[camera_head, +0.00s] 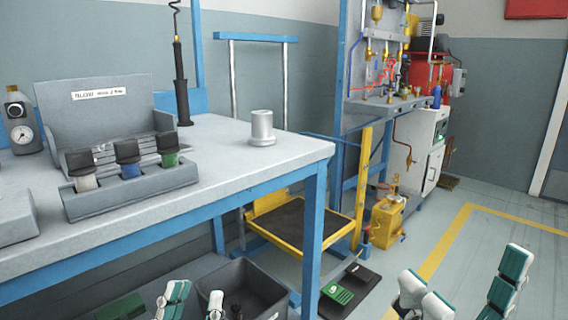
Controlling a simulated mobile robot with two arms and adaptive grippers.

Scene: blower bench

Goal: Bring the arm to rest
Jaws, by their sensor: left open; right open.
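My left gripper (194,302) shows at the bottom edge, left of centre, with green and white fingers. It is open, with nothing seen between the fingers, and is below the bench top in front of a grey bin. My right gripper (466,286) shows at the bottom right, open and empty, over the floor. Most of both arms is out of the picture. Neither gripper is seen touching anything.
The blue-framed bench (230,165) carries a grey holder (130,195) with three capped bottles and a metal cylinder (262,128). The grey bin (245,287) stands under it. A yellow-framed platform (300,227) is behind. Floor at the right is clear.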

